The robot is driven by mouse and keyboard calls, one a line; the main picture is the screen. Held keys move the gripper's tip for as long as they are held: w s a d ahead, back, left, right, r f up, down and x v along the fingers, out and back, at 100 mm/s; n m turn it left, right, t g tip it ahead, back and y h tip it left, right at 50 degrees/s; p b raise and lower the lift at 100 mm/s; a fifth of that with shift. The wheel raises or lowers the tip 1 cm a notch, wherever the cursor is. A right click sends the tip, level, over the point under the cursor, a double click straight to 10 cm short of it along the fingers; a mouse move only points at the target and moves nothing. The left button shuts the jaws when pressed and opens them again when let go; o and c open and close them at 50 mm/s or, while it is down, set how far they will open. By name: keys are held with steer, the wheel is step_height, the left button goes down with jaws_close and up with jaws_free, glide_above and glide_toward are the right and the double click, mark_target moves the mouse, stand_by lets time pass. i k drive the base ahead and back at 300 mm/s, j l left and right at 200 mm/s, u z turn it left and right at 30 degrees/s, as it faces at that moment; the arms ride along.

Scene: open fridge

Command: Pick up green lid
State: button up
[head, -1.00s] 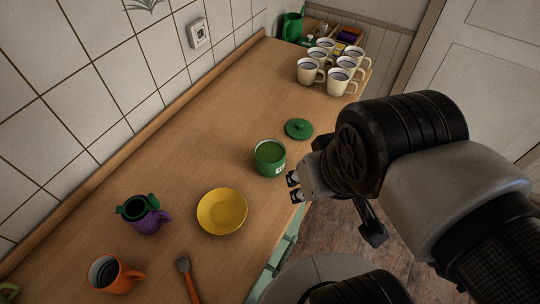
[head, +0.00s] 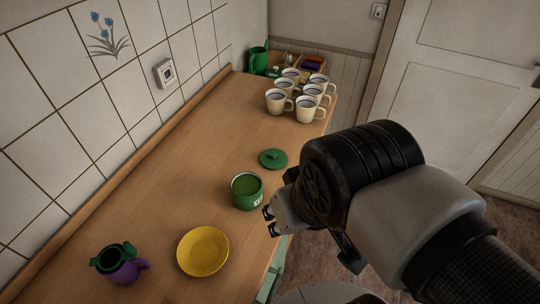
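The green lid (head: 273,159) lies flat on the wooden counter, its small knob facing up. The green canister (head: 247,192) stands open just in front of it, with green showing inside its rim. My gripper (head: 268,220) is at the counter's right edge, to the right of and a little nearer than the canister, apart from the lid. Its two fingertips show with a gap between them and nothing visible in it. Part of my gripper is hidden behind my wrist.
Several white mugs (head: 295,95) stand beyond the lid. A yellow bowl (head: 203,251) and a purple-and-green mug (head: 120,264) sit nearer. A green jug (head: 259,60) is at the far end by the wall. The counter left of the lid is clear.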

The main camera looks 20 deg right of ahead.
mark_target(272, 158)
steer(key=l+u, duration=0.15)
steer(key=u, duration=0.2)
steer(key=i+l+u, duration=0.1)
steer(key=u, duration=0.25)
steer(key=l+u, duration=0.2)
steer(key=u, duration=0.15)
steer(key=l+u, duration=0.45)
steer(key=l, duration=1.8)
steer(key=k, duration=0.05)
